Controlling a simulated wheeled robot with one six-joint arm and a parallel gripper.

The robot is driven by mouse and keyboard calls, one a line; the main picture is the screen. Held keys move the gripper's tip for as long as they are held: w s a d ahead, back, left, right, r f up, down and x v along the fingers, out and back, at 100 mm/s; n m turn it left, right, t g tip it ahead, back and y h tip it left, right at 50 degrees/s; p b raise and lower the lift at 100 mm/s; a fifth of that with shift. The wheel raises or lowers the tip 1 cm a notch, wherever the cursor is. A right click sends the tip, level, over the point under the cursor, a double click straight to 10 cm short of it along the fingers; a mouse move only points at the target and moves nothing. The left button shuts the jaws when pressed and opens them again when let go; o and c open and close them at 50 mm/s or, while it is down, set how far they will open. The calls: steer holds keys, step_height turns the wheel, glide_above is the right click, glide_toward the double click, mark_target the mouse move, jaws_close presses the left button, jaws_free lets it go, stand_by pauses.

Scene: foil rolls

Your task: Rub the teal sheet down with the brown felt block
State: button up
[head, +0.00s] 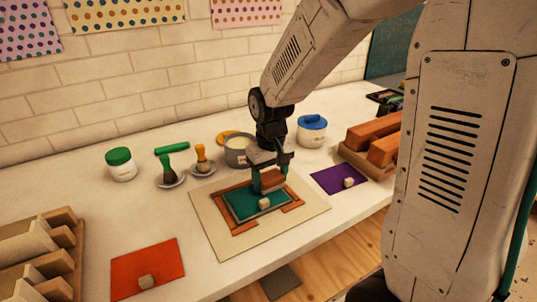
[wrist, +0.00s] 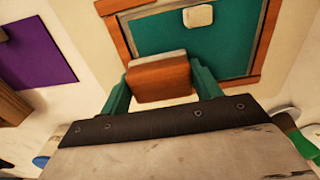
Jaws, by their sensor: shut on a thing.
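The teal sheet (head: 240,205) lies flat inside a brown wooden frame on a pale board; it also shows in the wrist view (wrist: 225,45). A small whitish cube (head: 264,203) sits on the sheet near its front edge. My gripper (head: 268,182) is shut on the brown felt block (head: 272,180), over the back right part of the sheet. In the wrist view the block (wrist: 158,83), with a pale grey edge, sits between my green fingers. I cannot tell whether its underside touches the sheet.
An orange-red sheet (head: 146,272) and a purple sheet (head: 330,179) each carry a small cube. Behind stand a green-lidded jar (head: 121,165), a grey pot (head: 238,152) and a blue-lidded tub (head: 312,132). Wooden racks stand at both sides. The table's front edge is near.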

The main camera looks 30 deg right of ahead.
steer(key=shift+s+d, duration=0.1)
steer(key=shift+s, duration=0.05)
steer(key=shift+s+f, duration=0.1)
steer(key=shift+s, duration=0.2)
steer(key=shift+w, duration=1.1)
step_height(320, 180, up, 3)
steer(key=shift+s+f, duration=0.1)
steer(key=shift+f, duration=0.05)
steer(key=shift+r, duration=2.85)
